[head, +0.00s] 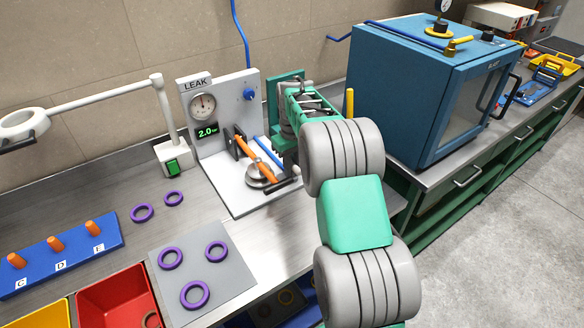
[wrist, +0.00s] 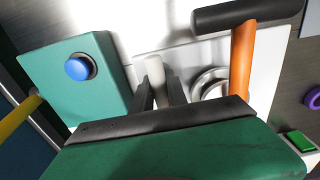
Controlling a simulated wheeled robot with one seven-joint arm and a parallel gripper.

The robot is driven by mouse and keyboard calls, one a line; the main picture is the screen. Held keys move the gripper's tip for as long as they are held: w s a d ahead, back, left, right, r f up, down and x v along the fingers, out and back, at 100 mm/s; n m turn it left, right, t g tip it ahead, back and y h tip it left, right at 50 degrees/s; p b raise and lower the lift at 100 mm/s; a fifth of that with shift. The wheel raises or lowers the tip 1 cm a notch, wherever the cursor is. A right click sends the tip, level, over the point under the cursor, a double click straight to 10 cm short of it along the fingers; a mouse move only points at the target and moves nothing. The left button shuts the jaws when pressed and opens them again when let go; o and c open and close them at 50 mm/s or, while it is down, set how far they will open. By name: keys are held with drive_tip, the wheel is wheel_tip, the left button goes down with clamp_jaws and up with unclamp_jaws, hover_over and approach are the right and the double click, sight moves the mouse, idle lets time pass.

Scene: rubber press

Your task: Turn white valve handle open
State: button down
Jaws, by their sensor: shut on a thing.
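The white valve handle (wrist: 154,70) is a pale, rounded bar in the middle of the wrist view. My gripper (wrist: 160,92) is shut on it, with one dark finger on either side. The handle's lower end is hidden behind the gripper body. In the head view my arm covers the handle and the fingertips. The leak station (head: 245,88) has a white panel with a round gauge (head: 202,107) and a green display (head: 207,130) that reads about 2.0.
An orange lever with a black grip (wrist: 243,62) stands close to the right of my gripper in the wrist view. A green box with a blue button (wrist: 79,68) is close on the left. A blue oven (head: 400,100) stands right of my arm. Purple rings (head: 195,293) lie at the front left.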

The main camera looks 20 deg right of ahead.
idle(0.4)
drive_tip(key=c, duration=1.4)
unclamp_jaws()
drive_tip(key=shift+o, duration=0.2)
drive_tip(key=shift+r, duration=0.1)
wheel_tip(320, 180, up, 8)
drive_tip(key=shift+f+b, duration=0.25)
drive_tip(key=shift+b, duration=0.3)
drive_tip(key=shift+r, duration=0.1)
